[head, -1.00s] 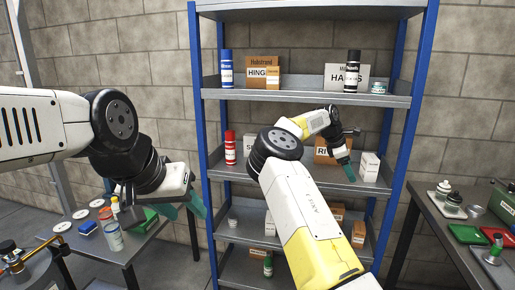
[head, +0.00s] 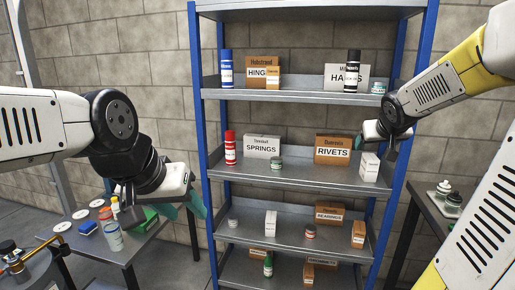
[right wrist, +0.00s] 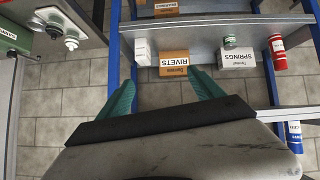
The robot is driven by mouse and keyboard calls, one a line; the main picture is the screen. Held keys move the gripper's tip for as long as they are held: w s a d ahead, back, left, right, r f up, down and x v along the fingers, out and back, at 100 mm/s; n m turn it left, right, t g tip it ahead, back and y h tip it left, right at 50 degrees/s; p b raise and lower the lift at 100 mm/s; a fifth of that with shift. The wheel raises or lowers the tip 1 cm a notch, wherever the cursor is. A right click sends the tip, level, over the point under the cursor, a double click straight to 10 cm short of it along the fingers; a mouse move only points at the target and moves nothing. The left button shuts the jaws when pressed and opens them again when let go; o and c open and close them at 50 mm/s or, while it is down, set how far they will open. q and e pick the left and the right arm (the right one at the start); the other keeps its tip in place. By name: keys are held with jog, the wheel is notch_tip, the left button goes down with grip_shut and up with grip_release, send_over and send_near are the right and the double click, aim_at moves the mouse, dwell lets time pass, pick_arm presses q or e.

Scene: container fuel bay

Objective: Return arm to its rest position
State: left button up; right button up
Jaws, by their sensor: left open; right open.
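My right gripper (right wrist: 163,95) is open in the right wrist view, its two green fingers apart with nothing between them. In the head view my right arm comes in from the right, and its wrist is in front of the shelf's right post; the fingers are hard to make out there. My left gripper (head: 188,210) is at the left, its green fingers pointing down beside the side table. It holds nothing that I can see. The blue-posted shelf (head: 290,182) stands between the two arms.
A RIVETS box (head: 332,150), a small white box (head: 369,167) and a SPRINGS box (head: 262,146) stand on the middle shelf. A left table (head: 148,240) carries bottles and discs. A right table (head: 425,207) holds stacked white-and-dark items (head: 443,190). The space before the shelf is clear.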

jog(key=s+a+f+g+y, duration=0.2)
jog(key=s+a, duration=0.7)
jog(key=s, duration=0.3)
jog(key=s+a+f+n+g+y, duration=0.1)
jog(key=s+a+f+y, duration=0.1)
jog(key=s+a, duration=0.8)
jog(key=shift+s+f+g+y, duration=0.15)
jog(key=shift+s+g+y, duration=0.3)
jog(key=shift+s, duration=0.55)
